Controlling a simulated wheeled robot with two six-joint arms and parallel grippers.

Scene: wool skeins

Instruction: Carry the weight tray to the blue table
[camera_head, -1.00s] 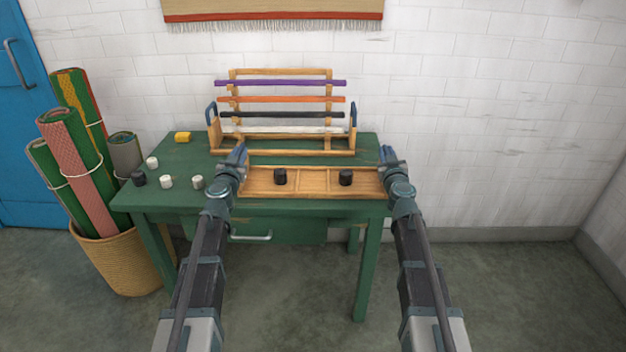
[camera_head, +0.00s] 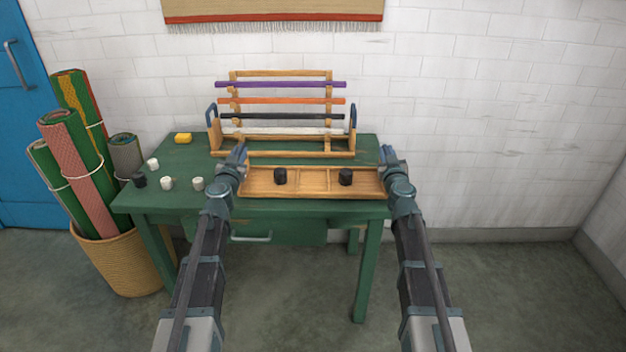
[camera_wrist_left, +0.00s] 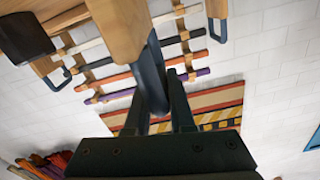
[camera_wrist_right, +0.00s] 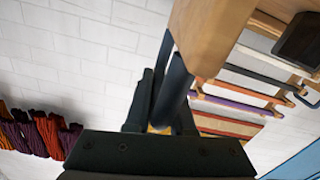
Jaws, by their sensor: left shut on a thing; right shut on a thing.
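The weight tray (camera_head: 314,192) is a long wooden tray with compartments. It is level at the front of the green table; I cannot tell whether it touches the top. Two black weights, a left one (camera_head: 280,176) and a right one (camera_head: 346,177), stand in it. My left gripper (camera_head: 238,160) is shut on the tray's left handle, seen dark blue in the left wrist view (camera_wrist_left: 152,80). My right gripper (camera_head: 388,160) is shut on the right handle, also dark blue in the right wrist view (camera_wrist_right: 172,88). No blue table is in view.
A basket (camera_head: 120,260) of rolled mats stands left. Floor at right (camera_head: 510,290) is clear.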

